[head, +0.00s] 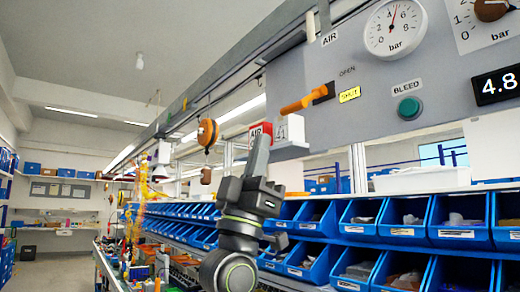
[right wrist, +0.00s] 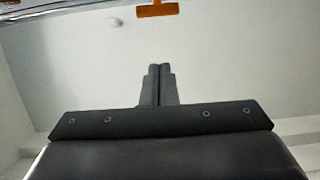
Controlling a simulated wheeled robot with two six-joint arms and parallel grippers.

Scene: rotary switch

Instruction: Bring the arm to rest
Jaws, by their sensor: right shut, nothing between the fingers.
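My right gripper (head: 262,140) points upward in the head view, left of the grey panel (head: 345,130). Its fingers are together and empty; they also show closed in the right wrist view (right wrist: 159,68). The brown rotary knob (head: 491,9) is at the top right corner on a white dial, partly cut off by the frame. The orange lever (head: 303,103) slants by the OPEN and SHUT labels, up and right of my fingertips. An orange bar (right wrist: 157,10) shows at the top of the right wrist view, apart from the fingers. My left gripper is not in view.
The panel also carries a round gauge (head: 396,27), a green BLEED button (head: 409,108) and a display (head: 497,86) reading 4.8. A small white box (head: 290,132) is close behind my fingers. Blue bins (head: 462,220) line the shelves below. An orange reel (head: 208,131) hangs to the left.

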